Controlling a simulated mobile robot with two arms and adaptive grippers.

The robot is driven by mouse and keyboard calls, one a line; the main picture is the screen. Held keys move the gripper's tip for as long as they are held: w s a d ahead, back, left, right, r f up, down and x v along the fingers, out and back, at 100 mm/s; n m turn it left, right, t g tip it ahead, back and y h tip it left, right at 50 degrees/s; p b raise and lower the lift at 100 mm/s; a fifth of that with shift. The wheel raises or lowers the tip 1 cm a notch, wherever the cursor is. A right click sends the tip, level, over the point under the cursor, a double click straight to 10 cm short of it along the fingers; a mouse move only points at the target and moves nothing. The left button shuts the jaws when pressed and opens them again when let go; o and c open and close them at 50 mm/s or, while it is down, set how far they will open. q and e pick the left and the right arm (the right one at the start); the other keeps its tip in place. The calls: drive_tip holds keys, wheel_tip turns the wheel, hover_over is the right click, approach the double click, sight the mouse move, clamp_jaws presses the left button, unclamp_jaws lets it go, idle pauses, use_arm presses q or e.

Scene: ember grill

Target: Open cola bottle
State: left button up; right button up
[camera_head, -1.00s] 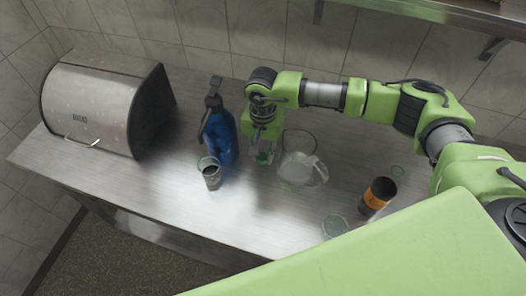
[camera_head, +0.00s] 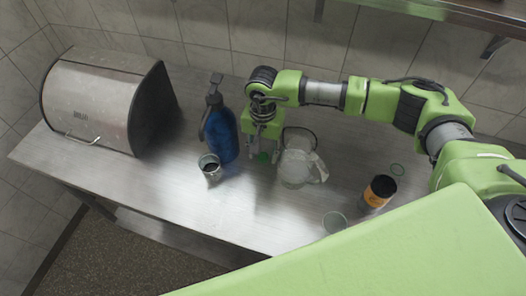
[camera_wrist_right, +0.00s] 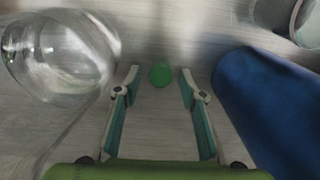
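My right gripper (camera_head: 262,154) points down at the table between a blue spray bottle and a glass pitcher. In the right wrist view its two fingers (camera_wrist_right: 159,78) are open, with a small round green cap-like disc (camera_wrist_right: 160,75) between the tips and a gap on each side. The green disc also shows low between the fingers in the head view (camera_head: 264,157). I cannot make out a bottle body under it. A dark bottle or jar with an orange label (camera_head: 377,194) stands at the right; I cannot tell whether it is the cola bottle. My left gripper is not in view.
The blue spray bottle (camera_head: 221,137) stands close left of the gripper, the glass pitcher (camera_head: 297,168) close right. A cup with dark contents (camera_head: 210,167) and a clear glass (camera_head: 334,222) stand nearer the front. A metal bread bin (camera_head: 92,104) fills the left end.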

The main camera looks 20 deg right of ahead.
sight(263, 156)
wheel_tip(263, 156, up, 12)
drive_tip(key=b, duration=0.4)
drive_tip(key=shift+f, duration=0.15)
